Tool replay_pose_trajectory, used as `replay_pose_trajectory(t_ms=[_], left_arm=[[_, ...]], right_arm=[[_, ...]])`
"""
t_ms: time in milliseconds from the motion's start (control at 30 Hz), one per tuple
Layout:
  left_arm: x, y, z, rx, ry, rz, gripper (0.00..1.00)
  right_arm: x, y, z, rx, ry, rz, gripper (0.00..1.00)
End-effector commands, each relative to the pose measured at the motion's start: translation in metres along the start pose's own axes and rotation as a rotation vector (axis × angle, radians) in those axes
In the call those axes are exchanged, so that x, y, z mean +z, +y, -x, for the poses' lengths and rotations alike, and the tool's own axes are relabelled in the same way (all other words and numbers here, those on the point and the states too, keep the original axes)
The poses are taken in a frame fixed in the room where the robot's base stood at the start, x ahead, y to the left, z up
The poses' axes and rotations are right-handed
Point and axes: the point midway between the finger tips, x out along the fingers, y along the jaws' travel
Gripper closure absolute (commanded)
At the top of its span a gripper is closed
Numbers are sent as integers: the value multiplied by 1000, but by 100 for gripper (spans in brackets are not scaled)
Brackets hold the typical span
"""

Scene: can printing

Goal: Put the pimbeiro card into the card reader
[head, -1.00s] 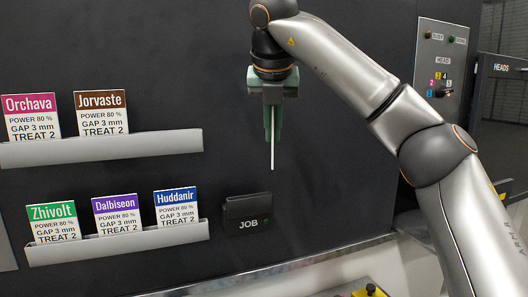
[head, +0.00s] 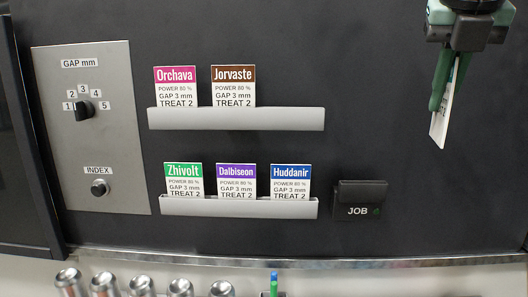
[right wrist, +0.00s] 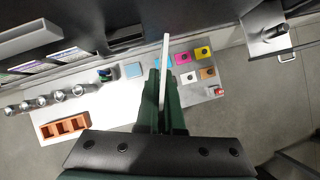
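My right gripper (head: 440,98) is at the upper right of the head view, shut on a white card (head: 443,118) that hangs down between its green fingers. The card's name cannot be read. In the right wrist view the card (right wrist: 165,65) shows nearly edge-on between the fingers (right wrist: 164,100). The card reader (head: 360,200), a black box marked JOB with a small green light, is on the dark panel, below and left of the card and apart from it. My left gripper is not in view.
An upper rack (head: 236,119) holds the Orchava and Jorvaste cards; a lower rack (head: 240,208) holds Zhivolt, Dalbiseon and Huddanir. A grey plate with GAP and INDEX knobs (head: 95,125) is at left. Several cans (head: 180,288) stand below the panel. The panel around the reader is clear.

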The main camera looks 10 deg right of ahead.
Motion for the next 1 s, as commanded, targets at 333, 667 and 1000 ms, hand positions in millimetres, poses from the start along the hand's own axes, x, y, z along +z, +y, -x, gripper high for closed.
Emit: replay_pose_trajectory(t_ms=[333,667,1000], left_arm=[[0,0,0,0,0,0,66],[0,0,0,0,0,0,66],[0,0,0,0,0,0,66]], right_arm=[[-32,43,-90,342,11,581,100],[-72,70,-155,658,9,1128,100],[-116,87,-207,956,9,1644,100]])
